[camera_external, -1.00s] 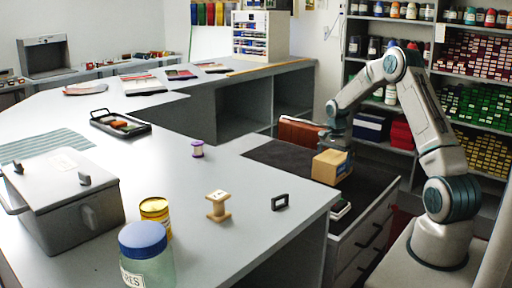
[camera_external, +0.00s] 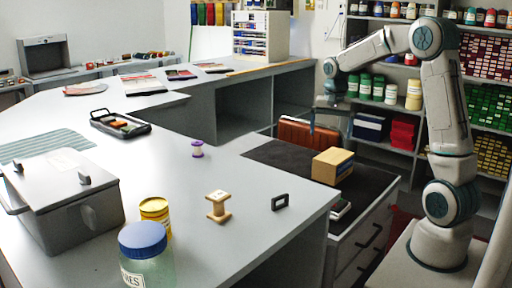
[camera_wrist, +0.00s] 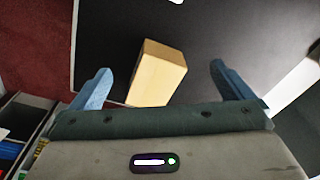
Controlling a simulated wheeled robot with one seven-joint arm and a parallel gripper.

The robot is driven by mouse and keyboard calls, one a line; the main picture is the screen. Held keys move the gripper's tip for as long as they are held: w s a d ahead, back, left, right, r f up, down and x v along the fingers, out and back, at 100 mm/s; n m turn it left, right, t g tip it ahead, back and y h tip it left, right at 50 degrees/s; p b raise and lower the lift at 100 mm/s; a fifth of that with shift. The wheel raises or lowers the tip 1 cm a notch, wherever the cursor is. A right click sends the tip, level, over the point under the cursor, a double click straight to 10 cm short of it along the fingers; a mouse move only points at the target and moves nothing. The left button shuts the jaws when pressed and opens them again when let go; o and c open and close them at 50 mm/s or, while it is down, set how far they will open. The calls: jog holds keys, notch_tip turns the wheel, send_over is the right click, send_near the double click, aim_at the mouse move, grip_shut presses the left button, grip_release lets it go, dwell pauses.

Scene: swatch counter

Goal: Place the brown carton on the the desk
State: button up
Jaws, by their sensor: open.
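The brown carton (camera_external: 332,166) is a small box resting on the dark top of the low drawer cabinet, in the right half of the external view. In the wrist view the carton (camera_wrist: 158,74) lies below and between my two blue fingers. My gripper (camera_wrist: 162,80) is open and empty, its fingers apart on either side of the carton and not touching it. In the external view my gripper (camera_external: 330,118) hangs above the dark surface, clear of the carton. The desk is probably this dark-topped cabinet (camera_external: 270,153), though I cannot tell for sure.
A reddish-brown case (camera_external: 306,133) stands behind the carton. A white counter (camera_external: 260,235) holds a wooden spool (camera_external: 217,206), a small black frame (camera_external: 280,202) and a blue-lidded jar (camera_external: 143,240). Shelves with jars (camera_external: 388,90) stand behind my arm.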

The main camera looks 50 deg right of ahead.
jog(key=s+a+n+t, duration=0.2)
jog(key=s+a+n, duration=1)
jog(key=s+a, duration=0.5)
jog(key=s+r, duration=0.1)
jog(key=s, duration=0.2)
jog(key=shift+s+y, duration=0.2)
jog(key=shift+y, duration=0.1)
